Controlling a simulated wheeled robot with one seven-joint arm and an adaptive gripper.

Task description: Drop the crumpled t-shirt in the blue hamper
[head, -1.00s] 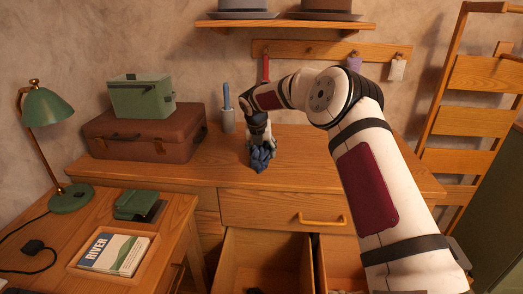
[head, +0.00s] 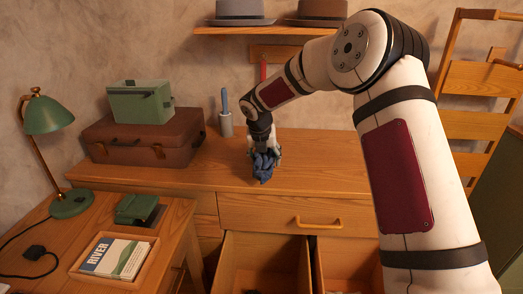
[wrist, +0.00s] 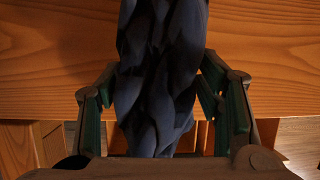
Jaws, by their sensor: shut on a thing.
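The crumpled t-shirt (head: 264,168) is a dark blue bundle at the front part of the wooden dresser top (head: 330,178). My gripper (head: 263,151) points down and is shut on it. In the wrist view the t-shirt (wrist: 158,70) hangs as a dark, folded mass between the two fingers of my gripper (wrist: 163,95), with the wooden top and its edge behind it. I cannot tell whether the cloth touches the wood. No blue hamper shows in either view.
Open drawers (head: 262,250) stand out below the dresser top. A brown suitcase (head: 145,140) with a green box (head: 141,102) and a grey cup (head: 226,125) stand behind left. A desk with a green lamp (head: 70,200) is at left, a wooden ladder (head: 485,90) at right.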

